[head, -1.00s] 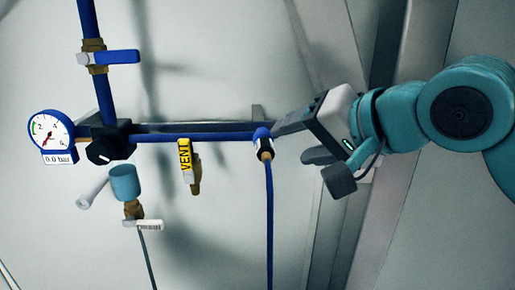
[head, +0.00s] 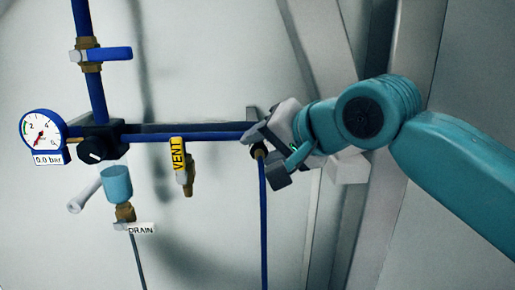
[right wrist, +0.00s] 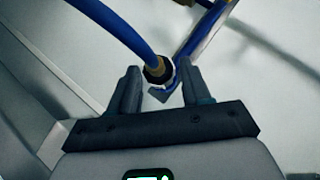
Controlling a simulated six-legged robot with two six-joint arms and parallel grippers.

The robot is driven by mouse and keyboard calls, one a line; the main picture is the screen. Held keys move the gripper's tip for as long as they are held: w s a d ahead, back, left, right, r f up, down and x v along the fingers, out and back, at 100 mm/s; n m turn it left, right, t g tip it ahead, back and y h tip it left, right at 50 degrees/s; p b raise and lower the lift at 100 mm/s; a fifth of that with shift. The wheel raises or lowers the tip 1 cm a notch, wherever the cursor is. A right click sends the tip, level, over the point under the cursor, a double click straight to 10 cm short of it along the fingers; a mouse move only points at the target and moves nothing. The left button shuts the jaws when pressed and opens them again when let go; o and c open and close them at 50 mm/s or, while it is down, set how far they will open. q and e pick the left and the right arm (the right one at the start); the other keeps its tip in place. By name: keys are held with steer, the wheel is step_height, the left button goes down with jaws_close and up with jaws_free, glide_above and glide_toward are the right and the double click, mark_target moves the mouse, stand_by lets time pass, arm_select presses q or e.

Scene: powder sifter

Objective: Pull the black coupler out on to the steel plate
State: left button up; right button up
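The black coupler (head: 258,151) sits at the right end of the blue pipe, with a blue hose (head: 263,220) hanging from it. My right gripper (head: 263,157) is at this pipe end and partly covers it. In the right wrist view the gripper (right wrist: 160,74) is open, one finger on each side of the coupler (right wrist: 156,74). Gaps show beside it, so it looks ungripped; whether a finger touches it I cannot tell. I cannot make out the steel plate for certain. My left gripper is not in view.
The blue pipe (head: 215,136) runs left past a yellow VENT valve (head: 180,160) to a black knob (head: 95,150) and a gauge (head: 42,130) reading 0.0 bar. A light blue cup (head: 116,183) with a DRAIN tag is lower left. Grey metal posts (head: 405,110) stand behind my arm.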

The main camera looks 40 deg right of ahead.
mark_target(258, 160)
jaws_close()
steer(key=shift+s, duration=0.1)
steer(key=shift+a, duration=0.1)
steer(key=shift+s+a, duration=0.5)
steer(key=shift+s, duration=0.35)
steer(key=shift+s+a, duration=0.5)
steer(key=shift+s, duration=0.45)
steer(key=shift+a, duration=0.1)
